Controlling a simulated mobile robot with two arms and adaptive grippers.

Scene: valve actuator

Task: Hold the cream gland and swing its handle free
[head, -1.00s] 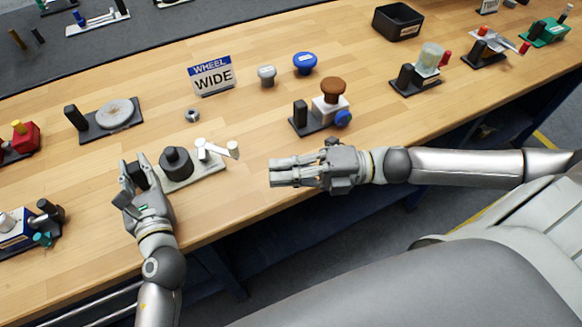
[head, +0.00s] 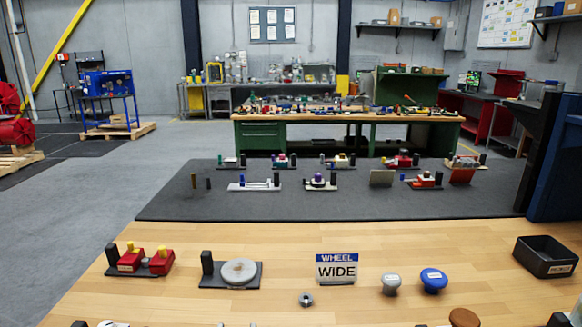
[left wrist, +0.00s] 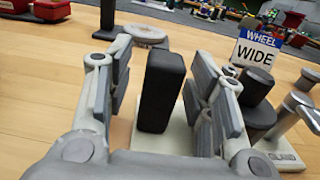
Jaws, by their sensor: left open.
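The gland shows in the left wrist view, with a cream base plate (left wrist: 178,143) labelled GLAND, an upright black block (left wrist: 161,88) and a dark round body (left wrist: 257,98) to its right. Its pale handle parts (left wrist: 296,108) stand at the right edge, partly cut off. My left gripper (left wrist: 163,85) is open, with its fingers on either side of the black block. A narrow gap shows between the block and the fingers.
In the head view, the WHEEL WIDE sign (head: 337,268), a grey ring (head: 306,299), a grey knob (head: 391,284), a blue knob (head: 433,280) and a round disc fixture (head: 239,272) stand on the wooden bench. A black bin (head: 545,257) is at right.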

